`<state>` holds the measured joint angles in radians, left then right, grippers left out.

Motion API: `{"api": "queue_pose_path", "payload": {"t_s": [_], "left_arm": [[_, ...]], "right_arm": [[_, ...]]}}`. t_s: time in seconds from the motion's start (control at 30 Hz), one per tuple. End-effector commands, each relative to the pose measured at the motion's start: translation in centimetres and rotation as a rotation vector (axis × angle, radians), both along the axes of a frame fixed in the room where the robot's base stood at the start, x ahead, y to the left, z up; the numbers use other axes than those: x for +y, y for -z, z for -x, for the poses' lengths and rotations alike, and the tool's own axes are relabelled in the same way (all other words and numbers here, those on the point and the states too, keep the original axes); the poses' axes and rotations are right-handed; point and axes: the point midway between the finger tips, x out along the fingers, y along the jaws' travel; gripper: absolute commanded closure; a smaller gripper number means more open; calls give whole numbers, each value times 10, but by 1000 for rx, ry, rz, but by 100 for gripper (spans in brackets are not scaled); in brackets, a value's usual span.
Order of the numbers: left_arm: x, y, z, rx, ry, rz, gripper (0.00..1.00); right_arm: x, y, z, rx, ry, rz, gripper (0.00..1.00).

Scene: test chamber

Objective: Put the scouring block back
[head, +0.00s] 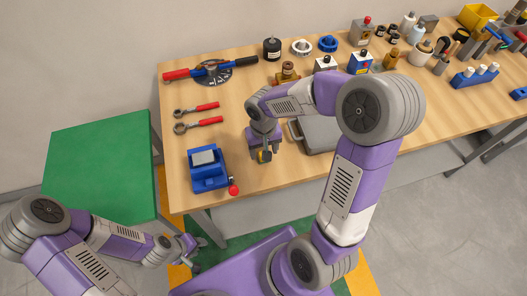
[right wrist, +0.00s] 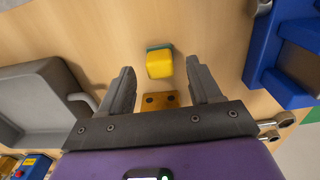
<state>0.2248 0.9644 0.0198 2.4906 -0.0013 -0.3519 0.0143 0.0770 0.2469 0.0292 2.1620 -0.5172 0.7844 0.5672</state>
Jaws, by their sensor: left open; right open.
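The scouring block, yellow with a green layer, lies on the wooden table. In the right wrist view the scouring block (right wrist: 159,64) is just beyond the fingertips, roughly in line with the gap between them. My right gripper (head: 263,157) points down over the table, between the blue vise and the grey tray. It also shows in the right wrist view (right wrist: 162,80), open with nothing between its fingers. In the head view a small yellow patch shows at its tips. My left gripper (head: 192,256) is low at the left, away from the table top, open and empty.
A grey tray (head: 320,136) lies right of my right gripper, partly hidden by my arm. A blue vise (head: 209,178) with a red knob stands at the left. Red-handled wrenches (head: 200,124) lie behind it. Several tools and bottles crowd the back and right. A green table (head: 100,165) stands at far left.

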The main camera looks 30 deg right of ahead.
Motion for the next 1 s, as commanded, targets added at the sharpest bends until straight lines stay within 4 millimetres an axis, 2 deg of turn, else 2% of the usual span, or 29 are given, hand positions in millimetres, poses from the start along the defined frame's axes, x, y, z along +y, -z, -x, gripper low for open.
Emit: {"api": "queue_pose_path", "payload": {"t_s": [0.03, 0.2, 0.4, 0.6, 1.0], "left_arm": [[0, -5, 0, 0, 0, 0, 57], [0, -13, 0, 0, 0, 0, 57], [0, -18, 0, 0, 0, 0, 57], [0, -20, 0, 0, 0, 0, 57], [0, -19, 0, 0, 0, 0, 57]], "right_arm": [[0, -16, -1, -6, 0, 0, 37], [0, -53, -1, -5, -1, 0, 37], [0, -83, -1, -3, 0, 0, 37], [0, -93, 0, 0, -2, -1, 37], [0, -93, 0, 0, -1, 0, 37]]}}
